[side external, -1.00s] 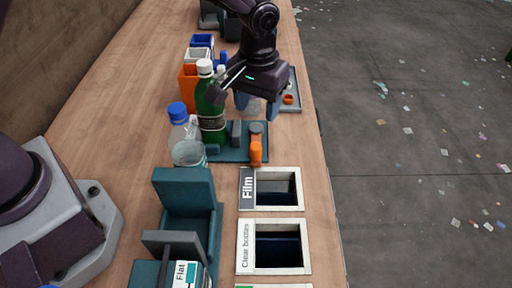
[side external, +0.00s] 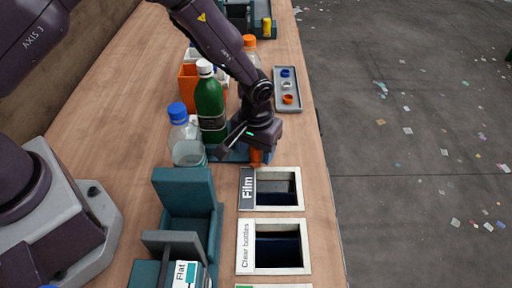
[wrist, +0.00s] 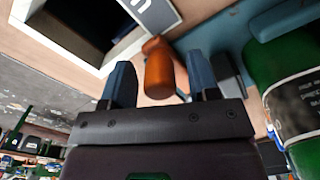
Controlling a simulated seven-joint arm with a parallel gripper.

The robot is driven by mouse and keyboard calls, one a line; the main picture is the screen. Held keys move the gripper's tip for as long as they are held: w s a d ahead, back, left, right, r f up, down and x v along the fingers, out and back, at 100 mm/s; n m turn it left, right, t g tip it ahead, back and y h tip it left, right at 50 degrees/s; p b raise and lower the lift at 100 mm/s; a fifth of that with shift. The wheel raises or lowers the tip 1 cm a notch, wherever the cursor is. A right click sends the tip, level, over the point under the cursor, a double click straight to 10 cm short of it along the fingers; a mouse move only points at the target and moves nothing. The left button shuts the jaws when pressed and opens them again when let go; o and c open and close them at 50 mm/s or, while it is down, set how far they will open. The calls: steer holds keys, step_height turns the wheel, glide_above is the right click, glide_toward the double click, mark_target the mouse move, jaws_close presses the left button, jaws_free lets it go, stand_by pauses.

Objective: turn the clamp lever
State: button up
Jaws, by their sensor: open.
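The clamp's orange lever (side external: 256,157) shows just below my gripper in the side view, on a teal base (side external: 228,154) mostly hidden by my arm. In the wrist view the lever (wrist: 159,72) lies between the two blue fingers of my gripper (wrist: 160,64), with a gap to each side. The fingers are apart and not closed on it. A grey block of the clamp (wrist: 232,72) stands just beyond the right finger. Whether a finger touches the lever I cannot tell.
A green bottle (side external: 210,105) stands close to my gripper, left of it, with a clear blue-capped bottle (side external: 183,130) beside it. The Film opening (side external: 283,188) lies just in front of the clamp. A grey tray with caps (side external: 287,100) sits behind.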

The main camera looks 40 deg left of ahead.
jaws_close()
steer(key=shift+w+d+n, duration=0.45)
steer(key=shift+w+n, duration=0.15)
steer(key=shift+n, duration=0.3)
steer(key=shift+w+d+n, duration=0.45)
steer(key=shift+w+n, duration=0.15)
steer(key=shift+n, duration=0.3)
steer(key=w+n, duration=0.2)
steer(key=shift+d+n, duration=0.3)
steer(key=shift+d, duration=0.1)
steer(key=w+n, duration=0.3)
steer(key=n, duration=0.1)
steer(key=shift+w, duration=0.35)
steer(key=shift+w+a+r+n, duration=0.1)
steer(key=shift+w+a+n, duration=0.1)
steer(key=shift+w+n, duration=0.65)
steer(key=shift+w+a+n, duration=0.15)
steer(key=shift+w+n, duration=0.35)
steer(key=shift+n, duration=0.65)
steer(key=shift+w, duration=0.1)
